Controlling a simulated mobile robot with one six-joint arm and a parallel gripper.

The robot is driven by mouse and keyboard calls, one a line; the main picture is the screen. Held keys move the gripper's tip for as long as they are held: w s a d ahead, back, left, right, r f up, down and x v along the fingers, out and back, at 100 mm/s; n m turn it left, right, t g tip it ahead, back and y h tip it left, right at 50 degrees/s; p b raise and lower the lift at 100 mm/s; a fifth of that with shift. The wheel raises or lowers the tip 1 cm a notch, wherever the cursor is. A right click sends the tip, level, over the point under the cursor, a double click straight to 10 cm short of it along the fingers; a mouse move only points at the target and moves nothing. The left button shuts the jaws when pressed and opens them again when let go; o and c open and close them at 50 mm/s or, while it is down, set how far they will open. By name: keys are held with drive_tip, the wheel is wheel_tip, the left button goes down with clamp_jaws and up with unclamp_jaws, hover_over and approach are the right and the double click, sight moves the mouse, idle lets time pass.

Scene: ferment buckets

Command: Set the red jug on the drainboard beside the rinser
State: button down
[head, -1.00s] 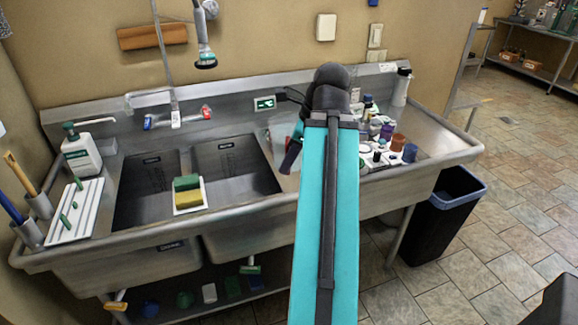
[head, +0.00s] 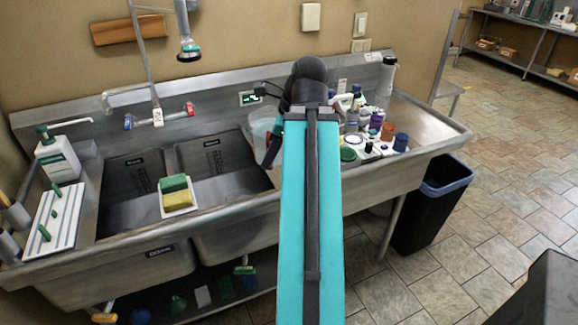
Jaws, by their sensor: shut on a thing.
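My gripper (head: 271,148) is small and partly hidden behind my teal arm, at the right end of the sink basins. It is shut on what seems to be the red jug (head: 260,128), which shows only as a pale, see-through body with a little red beside the fingers. I cannot tell whether the jug touches the steel below. The drainboard (head: 425,125) is the flat steel to the right of the basins. I cannot clearly make out the rinser among the crowded things there.
Bottles and colored caps (head: 375,135) crowd the drainboard's left part; its right end is bare. A sponge holder (head: 175,195) sits at the basins' front edge. A soap bottle (head: 57,155) stands far left. A black bin (head: 432,205) stands on the floor at right.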

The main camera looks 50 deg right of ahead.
wheel_tip(320, 180, down, 8)
drive_tip(key=b, duration=0.7)
drive_tip(key=shift+b, duration=0.3)
drive_tip(key=shift+d+r+p, duration=0.1)
drive_tip(key=shift+r+p, duration=0.05)
drive_tip(key=shift+p, duration=0.2)
drive_tip(key=d+p, duration=0.1)
drive_tip(key=p, duration=0.1)
drive_tip(key=w+d+p, duration=0.1)
drive_tip(key=d, duration=0.1)
drive_tip(key=d+p, duration=0.2)
drive_tip(key=shift+w+d+f+p, duration=0.1)
drive_tip(key=shift+w+f+p, duration=0.1)
drive_tip(key=shift+w+p, duration=0.1)
